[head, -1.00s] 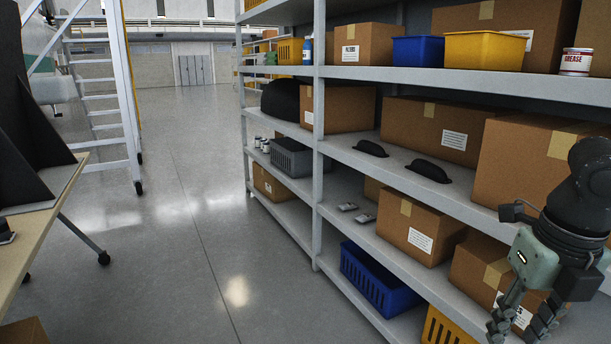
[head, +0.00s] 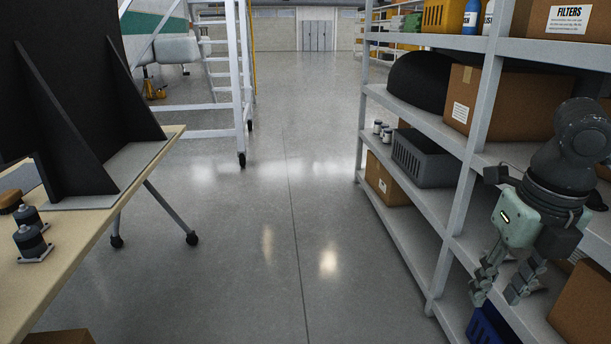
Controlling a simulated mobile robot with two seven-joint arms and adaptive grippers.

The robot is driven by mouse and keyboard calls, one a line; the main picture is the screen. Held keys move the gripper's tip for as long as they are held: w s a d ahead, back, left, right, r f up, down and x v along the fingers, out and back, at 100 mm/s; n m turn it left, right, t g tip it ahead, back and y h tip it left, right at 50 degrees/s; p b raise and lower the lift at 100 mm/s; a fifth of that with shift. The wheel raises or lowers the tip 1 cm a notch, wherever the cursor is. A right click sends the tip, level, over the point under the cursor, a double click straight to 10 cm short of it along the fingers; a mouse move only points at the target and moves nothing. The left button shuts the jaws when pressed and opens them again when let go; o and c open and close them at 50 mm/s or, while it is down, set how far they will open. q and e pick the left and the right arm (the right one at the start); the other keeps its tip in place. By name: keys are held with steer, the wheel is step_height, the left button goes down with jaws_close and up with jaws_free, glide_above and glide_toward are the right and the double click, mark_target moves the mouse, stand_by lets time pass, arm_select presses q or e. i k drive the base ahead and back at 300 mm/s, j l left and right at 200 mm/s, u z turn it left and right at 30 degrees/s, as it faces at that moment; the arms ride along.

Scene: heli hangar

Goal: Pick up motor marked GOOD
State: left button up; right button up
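No label reading GOOD is legible in the head view. Two small dark cylindrical parts on light square bases, possibly motors, stand on the table at the left: a front part (head: 32,243) and a rear part (head: 28,216). My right gripper (head: 498,290) is at the lower right in front of the shelving, far from the table. Its two fingers are apart with nothing between them. My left gripper is out of view.
The light wooden table (head: 95,245) carries a black upright panel with braces (head: 70,110). A metal shelving unit (head: 450,225) with cartons and bins lines the right. The grey floor (head: 290,240) between is clear. A wheeled ladder (head: 240,90) stands farther back.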

mark_target(29, 242)
steer(key=i+u, duration=0.35)
steer(key=i, duration=0.45)
steer(key=i+l+u, duration=0.15)
steer(key=i+u, duration=0.2)
steer(key=i, duration=0.4)
steer(key=u, duration=0.4)
steer(key=i+u, duration=0.1)
steer(key=u, duration=0.35)
steer(key=l+u, duration=0.1)
steer(key=u, duration=0.3)
steer(key=i+l+u, duration=0.1)
steer(key=u, duration=1.6)
